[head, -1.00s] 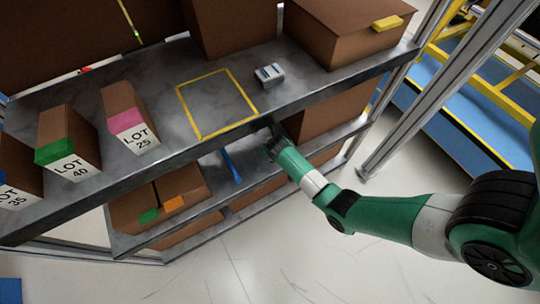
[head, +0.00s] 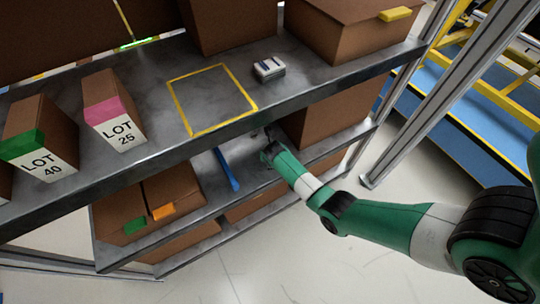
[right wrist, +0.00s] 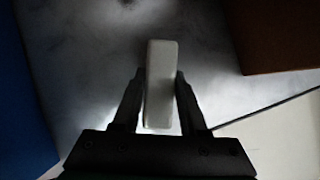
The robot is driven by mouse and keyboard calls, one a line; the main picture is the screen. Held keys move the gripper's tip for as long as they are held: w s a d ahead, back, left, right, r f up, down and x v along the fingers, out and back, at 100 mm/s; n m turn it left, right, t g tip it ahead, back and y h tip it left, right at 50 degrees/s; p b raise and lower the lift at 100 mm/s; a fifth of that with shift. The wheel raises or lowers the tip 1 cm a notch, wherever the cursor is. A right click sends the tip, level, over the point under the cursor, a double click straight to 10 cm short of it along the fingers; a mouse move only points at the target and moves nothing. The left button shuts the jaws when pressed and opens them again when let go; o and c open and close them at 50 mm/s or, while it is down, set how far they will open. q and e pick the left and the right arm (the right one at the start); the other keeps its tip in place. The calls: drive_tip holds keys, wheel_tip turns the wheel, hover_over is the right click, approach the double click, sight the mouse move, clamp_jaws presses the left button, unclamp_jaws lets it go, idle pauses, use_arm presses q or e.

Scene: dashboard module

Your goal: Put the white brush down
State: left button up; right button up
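The white brush (right wrist: 160,84) shows in the right wrist view as a pale, upright block between the two fingers of my right gripper (right wrist: 160,82). The fingers lie close along both its sides, and the gripper looks shut on it. In the head view my right gripper (head: 268,146) reaches under the upper shelf, above the lower shelf (head: 218,204). Its fingertips are dark there, and I cannot make out the brush. I cannot tell whether the brush touches the shelf surface. My left gripper is not in view.
A blue long object (head: 227,170) stands left of my right gripper. A brown box (head: 312,115) is close on its right, and boxes with green and orange labels (head: 150,203) lie left. The upper shelf (head: 150,90) overhangs, with a yellow-outlined square and a small grey item (head: 269,69).

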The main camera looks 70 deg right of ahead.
drive_tip(key=o, duration=0.4)
drive_tip(key=shift+r, duration=0.3)
drive_tip(key=p+v, duration=0.8)
drive_tip(key=v, duration=0.3)
drive_tip(key=shift+s+a+r, duration=0.25)
